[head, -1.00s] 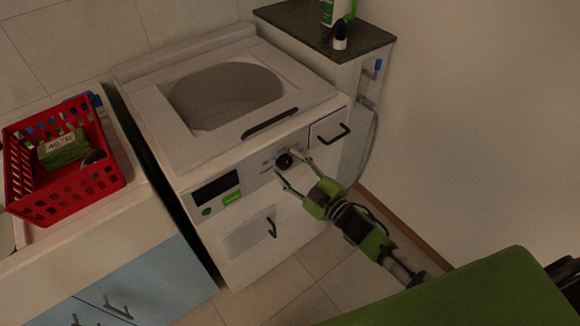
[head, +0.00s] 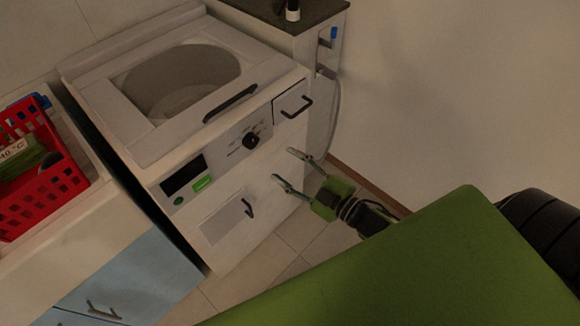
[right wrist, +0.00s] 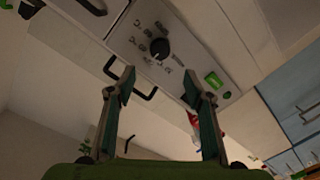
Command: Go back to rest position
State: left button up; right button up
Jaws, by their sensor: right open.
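My right gripper (head: 283,168) is open and empty in the head view, held in front of the washing machine (head: 130,133) and apart from it. In the right wrist view its two fingers (right wrist: 160,88) stand wide apart with nothing between them. The machine's black dial (head: 251,141) is to the upper left of the fingers in the head view; the dial also shows beyond the fingertips in the right wrist view (right wrist: 160,48). My left gripper is not in view.
A red basket (head: 62,185) stands on the counter at the left. A dark-topped cabinet (head: 285,15) stands right of the machine. The machine's drawer handle (head: 298,108) and lower handle (head: 248,208) stick out. Bare floor (head: 290,240) shows below the gripper.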

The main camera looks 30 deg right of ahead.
jog(key=shift+s, duration=0.15)
jog(key=shift+d, duration=0.1)
dwell(0.3)
jog(key=s+d+f+m+g+h, duration=0.2)
jog(key=s+f, duration=0.2)
jog(key=f, duration=0.6)
jog(key=s+d+f+m+g+h, duration=0.2)
jog(key=s+f, duration=0.2)
jog(key=f, duration=0.6)
jog(key=s+d+f+m+g+h, duration=0.2)
jog(key=s+f+g, duration=0.1)
jog(key=f, duration=0.8)
jog(key=s+a+f+m+g, duration=0.1)
jog(key=s+f+g, duration=0.1)
jog(key=s+f, duration=0.3)
jog(key=s+a+f+m+g, duration=0.1)
jog(key=s+f, duration=0.5)
jog(key=s, duration=0.8)
jog(key=s+a+f+m+g, duration=0.1)
jog(key=s+a+f+g, duration=0.1)
jog(key=s+f+g, duration=0.3)
jog(key=s, duration=0.4)
jog(key=shift+s+a+f+m+h, duration=0.2)
jog(key=shift+f+m+h, duration=0.1)
jog(key=shift+m, duration=0.1)
